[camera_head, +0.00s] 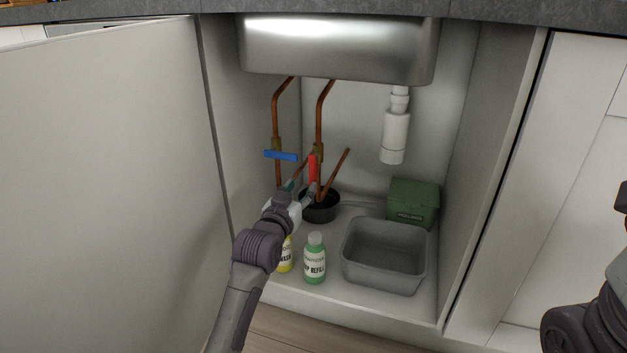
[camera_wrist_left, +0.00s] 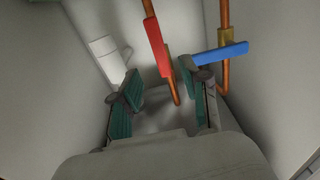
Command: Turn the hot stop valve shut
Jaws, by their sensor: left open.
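The hot stop valve's red lever (camera_head: 313,167) stands upright in line with its copper pipe in the head view. It also shows in the left wrist view (camera_wrist_left: 156,48), just beyond my fingertips. The blue lever (camera_head: 281,156) on the other valve lies across its pipe; in the left wrist view this blue lever (camera_wrist_left: 220,54) is close to the right-hand finger. My left gripper (camera_head: 298,190) is open with nothing between its fingers, just below and in front of the red lever. Its two teal fingers are spread in the left wrist view (camera_wrist_left: 162,92). My right gripper is out of view.
A yellow bottle (camera_head: 286,257), partly behind my arm, and a green bottle (camera_head: 315,262) stand below the left gripper. A white drain trap (camera_head: 396,135) hangs under the sink (camera_head: 340,50).

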